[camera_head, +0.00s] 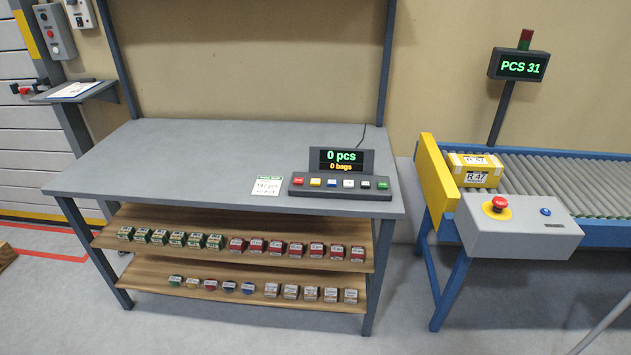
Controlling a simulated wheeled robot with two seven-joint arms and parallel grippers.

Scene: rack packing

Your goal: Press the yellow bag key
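A dark key console (340,190) stands at the right end of the grey workbench (190,165). It carries a row of coloured keys: red, yellow, blue, white, dark and green from left to right. The yellow key (315,182) is second from the left. I cannot read labels on the keys. The display (341,160) behind them reads "0 pcs" and "0 bags". Neither of my grippers is in view, and nothing touches the console.
A paper card (267,186) lies left of the console. Two shelves (232,257) under the bench hold rows of small boxes. At right, a roller conveyor (560,178) carries a yellow box (475,171), with a control box (520,228) in front. The benchtop's left and middle are clear.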

